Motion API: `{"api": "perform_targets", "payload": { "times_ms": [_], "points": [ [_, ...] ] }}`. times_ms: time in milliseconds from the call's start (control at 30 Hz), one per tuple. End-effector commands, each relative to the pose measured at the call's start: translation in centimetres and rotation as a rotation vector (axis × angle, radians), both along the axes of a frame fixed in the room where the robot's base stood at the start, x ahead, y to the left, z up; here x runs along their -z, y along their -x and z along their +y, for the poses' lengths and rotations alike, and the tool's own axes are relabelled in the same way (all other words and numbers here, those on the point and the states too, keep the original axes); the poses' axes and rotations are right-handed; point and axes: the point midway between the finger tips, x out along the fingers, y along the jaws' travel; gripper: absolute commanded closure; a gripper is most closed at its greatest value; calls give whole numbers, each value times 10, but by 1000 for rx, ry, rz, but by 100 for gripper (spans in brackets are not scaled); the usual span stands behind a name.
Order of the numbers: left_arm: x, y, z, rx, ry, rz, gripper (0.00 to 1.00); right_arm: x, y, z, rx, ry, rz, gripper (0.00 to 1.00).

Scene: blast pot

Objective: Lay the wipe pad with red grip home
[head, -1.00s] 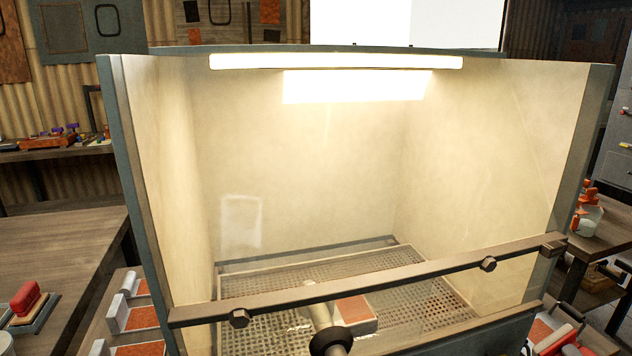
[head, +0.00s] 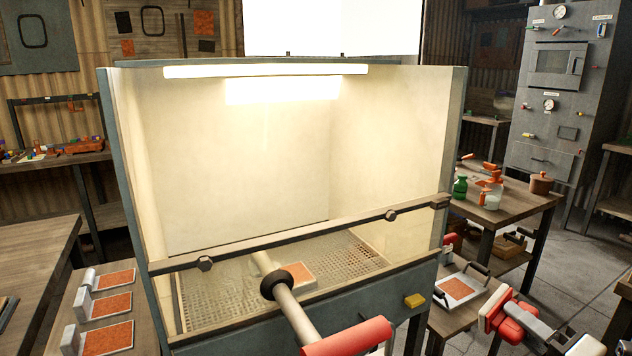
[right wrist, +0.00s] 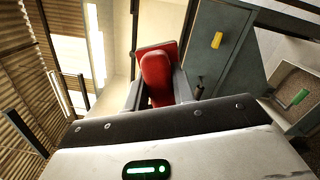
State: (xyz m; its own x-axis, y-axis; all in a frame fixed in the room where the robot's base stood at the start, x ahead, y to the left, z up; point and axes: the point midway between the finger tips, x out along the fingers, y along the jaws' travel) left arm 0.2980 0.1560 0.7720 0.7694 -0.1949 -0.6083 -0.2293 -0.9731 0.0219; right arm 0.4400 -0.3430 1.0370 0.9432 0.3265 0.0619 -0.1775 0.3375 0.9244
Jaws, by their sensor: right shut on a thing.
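The wipe pad with red grip (head: 497,312) is in the lower right of the head view, clear of the surfaces there, its pale face turned left. My right gripper (head: 522,322) is shut on its red grip. In the right wrist view the red grip (right wrist: 158,78) sits between the grey fingers, with the red pad back behind it. A grey tray (head: 445,300) holding an orange square and a dark handle lies just left of and beyond the pad. My left gripper is not in view.
The lit blast booth (head: 240,150) fills the middle, with a bar across its front. A grey rod with a red cylinder (head: 347,338) sticks out of it toward me. Several orange plates (head: 108,307) lie at left. A bench (head: 510,203) with bottles stands behind right.

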Motion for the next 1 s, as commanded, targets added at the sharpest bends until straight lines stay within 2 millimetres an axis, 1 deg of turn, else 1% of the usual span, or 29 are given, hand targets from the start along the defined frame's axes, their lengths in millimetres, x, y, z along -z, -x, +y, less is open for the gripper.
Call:
{"api": "perform_targets", "payload": {
  "times_ms": [33,167,200,300,500,767,1000],
  "points": [
    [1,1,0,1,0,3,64,-5,-2,-2,-14,5,-1,100],
    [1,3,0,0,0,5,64,-17,-6,-7,-46,6,-1,100],
    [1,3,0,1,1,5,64,-13,-5,4,-50,1,2,100],
    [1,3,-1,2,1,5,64,-10,-3,22,-46,2,2,100],
    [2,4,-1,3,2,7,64,-5,1,48,-29,4,2,100],
    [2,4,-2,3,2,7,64,1,7,70,-2,2,2,100],
    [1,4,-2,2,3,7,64,9,17,92,37,-7,2,100]
  ]
}}
